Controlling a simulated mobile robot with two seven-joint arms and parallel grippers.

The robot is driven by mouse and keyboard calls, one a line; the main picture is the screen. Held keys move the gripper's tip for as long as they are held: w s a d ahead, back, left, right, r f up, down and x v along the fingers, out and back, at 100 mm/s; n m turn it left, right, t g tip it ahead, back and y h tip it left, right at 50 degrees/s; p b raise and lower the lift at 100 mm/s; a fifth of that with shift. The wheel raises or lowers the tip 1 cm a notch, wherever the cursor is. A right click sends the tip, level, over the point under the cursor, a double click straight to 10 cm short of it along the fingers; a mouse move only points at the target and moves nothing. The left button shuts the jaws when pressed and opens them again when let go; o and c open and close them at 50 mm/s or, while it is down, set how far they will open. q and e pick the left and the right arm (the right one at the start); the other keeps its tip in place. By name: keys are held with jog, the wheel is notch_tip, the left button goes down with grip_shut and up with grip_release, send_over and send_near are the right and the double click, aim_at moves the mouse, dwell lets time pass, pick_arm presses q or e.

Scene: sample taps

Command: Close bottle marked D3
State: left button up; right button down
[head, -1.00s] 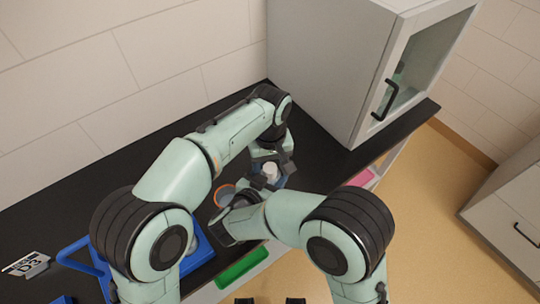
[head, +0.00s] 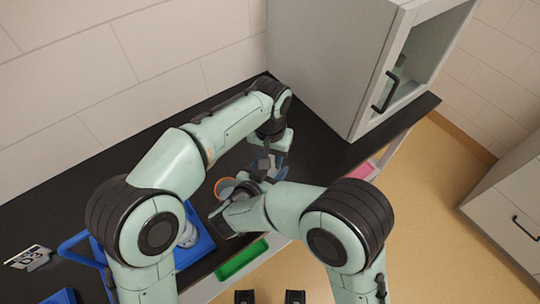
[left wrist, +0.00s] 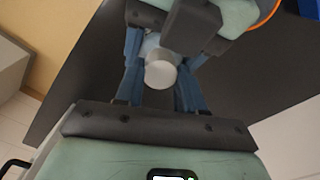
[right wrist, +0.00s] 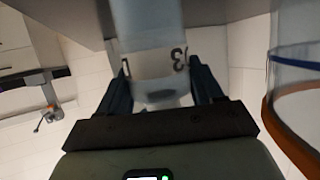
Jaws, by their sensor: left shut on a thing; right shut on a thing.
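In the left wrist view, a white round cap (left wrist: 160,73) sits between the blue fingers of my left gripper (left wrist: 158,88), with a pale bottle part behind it. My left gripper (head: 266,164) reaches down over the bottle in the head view. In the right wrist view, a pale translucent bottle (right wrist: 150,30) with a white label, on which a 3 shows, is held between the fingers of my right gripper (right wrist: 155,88). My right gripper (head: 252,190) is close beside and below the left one. How far the cap sits on the bottle is hidden.
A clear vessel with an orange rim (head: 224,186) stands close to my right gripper. A blue tray (head: 200,250) holds a round pale object (head: 188,235). A cabinet (head: 330,70) stands behind. The black counter (head: 335,160) is clear at right.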

pick_arm(q)
jog(key=shift+m, duration=1)
jog(key=o, duration=1.2)
jog(key=shift+c, duration=0.2)
jog(key=shift+r, duration=2.25)
jog(key=shift+c, duration=0.2)
jog(key=shift+r+m, duration=0.4)
jog(key=shift+r, duration=1.35)
